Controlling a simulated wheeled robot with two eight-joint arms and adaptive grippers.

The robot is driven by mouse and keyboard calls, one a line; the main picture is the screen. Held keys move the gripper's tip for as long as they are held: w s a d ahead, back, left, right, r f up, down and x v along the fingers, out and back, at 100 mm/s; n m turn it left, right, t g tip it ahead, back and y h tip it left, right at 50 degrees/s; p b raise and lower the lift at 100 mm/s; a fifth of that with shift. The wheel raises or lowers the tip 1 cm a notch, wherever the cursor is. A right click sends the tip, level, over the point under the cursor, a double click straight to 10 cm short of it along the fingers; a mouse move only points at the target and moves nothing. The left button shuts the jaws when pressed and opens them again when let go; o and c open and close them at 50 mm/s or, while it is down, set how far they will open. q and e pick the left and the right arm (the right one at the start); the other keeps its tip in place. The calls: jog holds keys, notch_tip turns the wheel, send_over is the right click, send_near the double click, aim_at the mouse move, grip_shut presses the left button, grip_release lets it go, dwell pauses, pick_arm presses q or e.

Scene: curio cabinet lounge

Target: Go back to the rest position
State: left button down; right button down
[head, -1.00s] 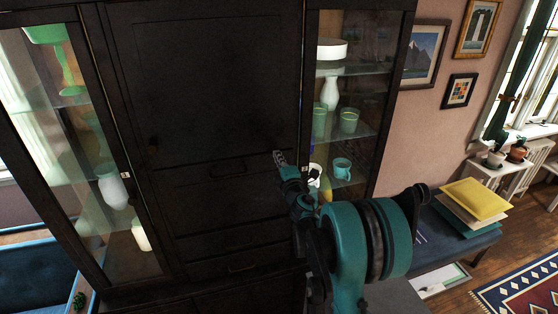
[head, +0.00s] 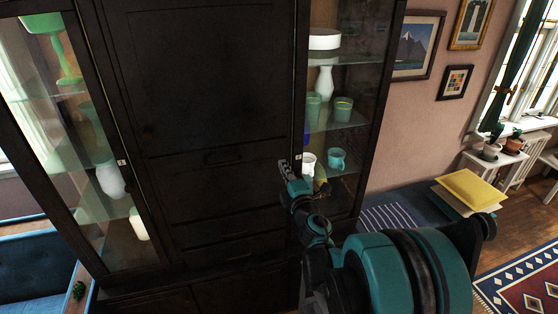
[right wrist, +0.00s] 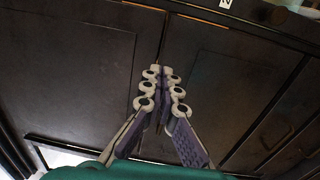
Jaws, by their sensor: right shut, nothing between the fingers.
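My right gripper (head: 285,166) is in front of the dark cabinet (head: 200,90), near the lower edge of its right glass section. In the right wrist view the right gripper (right wrist: 160,75) has its fingers together with nothing between them, facing the dark lower doors (right wrist: 75,70). My teal right arm reaches in from the bottom right of the head view. My left gripper is not in any view.
The right glass section holds a white mug (head: 308,163), a teal mug (head: 337,158) and a white vase (head: 325,82). A patterned rug (head: 520,275) lies on the floor.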

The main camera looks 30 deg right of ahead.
jog(key=s+a+f+m+g+y+b, duration=0.1)
jog(key=s+a+f+m+g+b, duration=0.2)
jog(key=f, duration=0.7)
jog(key=s+a+f+m+g+y+b, duration=0.2)
jog(key=s+a+f+m+g+b, duration=0.2)
jog(key=s+a+f+m+b, duration=0.3)
jog(key=s+a+f+m+g+y+b, duration=0.2)
jog(key=s+a+f+b, duration=0.6)
jog(key=s+a+f, duration=0.4)
jog(key=a+m+g, duration=0.1)
jog(key=m, duration=0.1)
jog(key=shift+s+f+m+g, duration=0.2)
jog(key=shift+f+m+g, duration=0.2)
